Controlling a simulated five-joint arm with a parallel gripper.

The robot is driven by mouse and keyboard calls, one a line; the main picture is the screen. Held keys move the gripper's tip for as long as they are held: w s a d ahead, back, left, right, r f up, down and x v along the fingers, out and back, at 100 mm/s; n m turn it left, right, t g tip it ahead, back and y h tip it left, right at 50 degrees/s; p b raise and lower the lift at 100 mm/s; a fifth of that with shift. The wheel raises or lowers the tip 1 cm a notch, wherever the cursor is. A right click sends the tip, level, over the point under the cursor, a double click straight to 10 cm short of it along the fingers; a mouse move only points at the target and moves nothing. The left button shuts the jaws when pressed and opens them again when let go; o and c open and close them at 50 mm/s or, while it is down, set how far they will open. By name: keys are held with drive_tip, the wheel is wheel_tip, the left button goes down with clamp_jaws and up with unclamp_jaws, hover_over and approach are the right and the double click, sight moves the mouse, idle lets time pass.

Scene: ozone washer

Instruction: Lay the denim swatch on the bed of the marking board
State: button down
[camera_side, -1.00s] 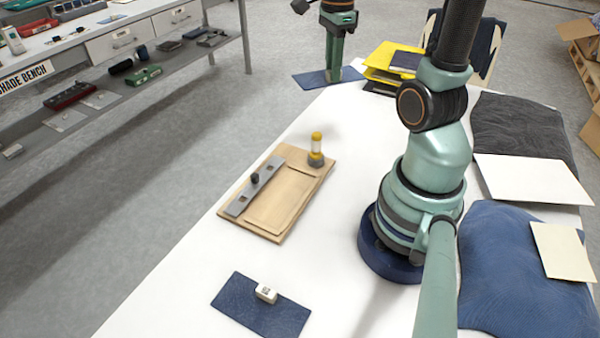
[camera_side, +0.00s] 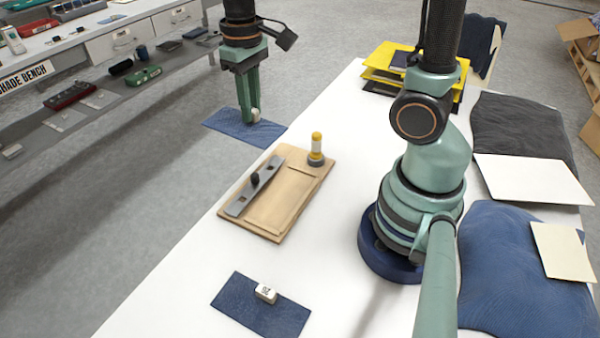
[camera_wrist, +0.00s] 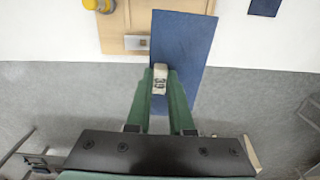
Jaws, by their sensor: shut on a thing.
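My gripper (camera_side: 254,114) is shut on the white block (camera_wrist: 160,78) on a blue denim swatch (camera_side: 230,126). It holds the swatch in the air off the table's left edge, beyond the marking board. The wooden marking board (camera_side: 284,209) lies on the white table. It has a shallow recessed bed, a grey metal bar (camera_side: 253,189) along its left side, and a yellow-topped post (camera_side: 316,150) at its far corner. In the wrist view the held swatch (camera_wrist: 183,45) covers part of the board (camera_wrist: 113,28).
A second denim swatch (camera_side: 245,302) with a white block (camera_side: 265,293) lies at the table's front. Blue fabric (camera_side: 520,265), dark fabric (camera_side: 520,130) and pale sheets lie to the right. Yellow trays (camera_side: 385,72) stand at the back. The table around the board is clear.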

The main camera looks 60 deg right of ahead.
drive_tip(key=s+d+r+m, duration=0.1)
drive_tip(key=s+d+m, duration=0.6)
drive_tip(key=d+m, duration=0.5)
drive_tip(key=s+d+r+m, duration=0.1)
drive_tip(key=s+d+m, duration=0.6)
drive_tip(key=m, duration=1.6)
drive_tip(key=d, duration=0.4)
drive_tip(key=shift+s+d+r, duration=0.2)
drive_tip(key=shift+s+d, duration=0.05)
drive_tip(key=shift+d, duration=0.15)
wheel_tip(320, 180, down, 20)
drive_tip(key=shift+r, duration=0.2)
drive_tip(key=shift+f, duration=0.1)
